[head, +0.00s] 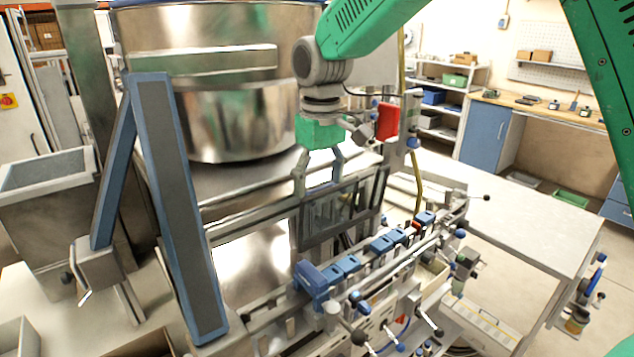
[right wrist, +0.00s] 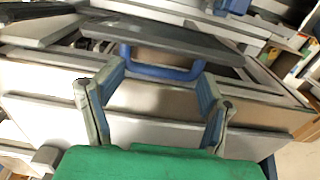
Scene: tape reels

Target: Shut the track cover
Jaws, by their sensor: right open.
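The track cover (head: 343,208) looks like a dark-framed panel with see-through panes. In the head view it stands raised behind the track (head: 375,262), which carries several blue blocks. A blue bar handle (right wrist: 163,72) on a dark grey panel shows in the right wrist view; I take this panel to be the cover. My right gripper (head: 319,170) is open at the cover's upper edge. In the right wrist view its fingers (right wrist: 160,85) are spread near the two ends of the handle. I cannot tell whether they touch it. My left gripper is not in view.
A large steel bowl (head: 235,120) stands behind the cover, to the left. A blue-grey post (head: 180,210) rises left of the track. Knobs and levers line the track's front. A pale table (head: 520,220) lies to the right, its top mostly clear.

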